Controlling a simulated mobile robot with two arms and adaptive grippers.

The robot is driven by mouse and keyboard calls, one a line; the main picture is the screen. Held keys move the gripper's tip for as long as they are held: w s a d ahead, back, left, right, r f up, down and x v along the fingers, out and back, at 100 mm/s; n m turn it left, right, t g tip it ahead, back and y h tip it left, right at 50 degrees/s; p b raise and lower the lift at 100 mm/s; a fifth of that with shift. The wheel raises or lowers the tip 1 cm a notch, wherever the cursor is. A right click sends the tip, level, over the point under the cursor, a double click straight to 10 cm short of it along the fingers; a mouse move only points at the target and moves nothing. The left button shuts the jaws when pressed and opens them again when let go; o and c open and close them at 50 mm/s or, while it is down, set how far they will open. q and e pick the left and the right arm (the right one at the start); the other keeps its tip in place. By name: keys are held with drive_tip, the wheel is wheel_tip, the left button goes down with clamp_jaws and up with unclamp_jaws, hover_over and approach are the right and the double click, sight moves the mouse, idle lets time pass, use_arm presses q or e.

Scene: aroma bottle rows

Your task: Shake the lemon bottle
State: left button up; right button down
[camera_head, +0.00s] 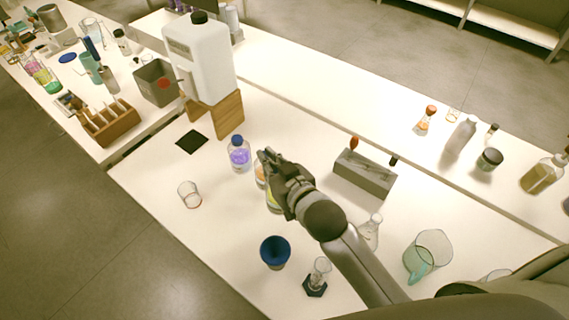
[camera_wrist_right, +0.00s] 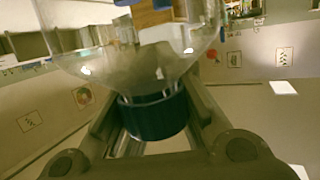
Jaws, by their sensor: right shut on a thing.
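My right gripper (camera_head: 270,165) reaches in from the lower right over the middle of the near table. In the right wrist view it is shut on a clear round bottle with a dark blue cap (camera_wrist_right: 152,115). The cap is between the fingers, and the glass body widens beyond it. In the head view the gripper hides most of what it holds. Patches of orange (camera_head: 260,174) and yellow (camera_head: 272,205) show beside and below it; I cannot read a label or tell which patch belongs to the held bottle. My left gripper is not in view.
A purple bottle with a blue cap (camera_head: 239,155) stands just left of the gripper. A glass beaker (camera_head: 190,195), a blue bowl (camera_head: 275,251) and a small cylinder (camera_head: 318,277) stand nearer. A grey box (camera_head: 364,178), a flask (camera_head: 370,231) and a pitcher (camera_head: 430,254) are to the right.

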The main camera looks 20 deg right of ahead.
drive_tip(key=s+a+r+p, duration=0.3)
drive_tip(key=a+r+p, duration=0.2)
drive_tip(key=r, duration=0.4)
drive_tip(key=shift+s+a+p, duration=0.3)
drive_tip(key=shift+a+p, duration=0.05)
drive_tip(key=shift+p, duration=0.35)
drive_tip(key=c, duration=2.2)
unclamp_jaws()
clamp_jaws()
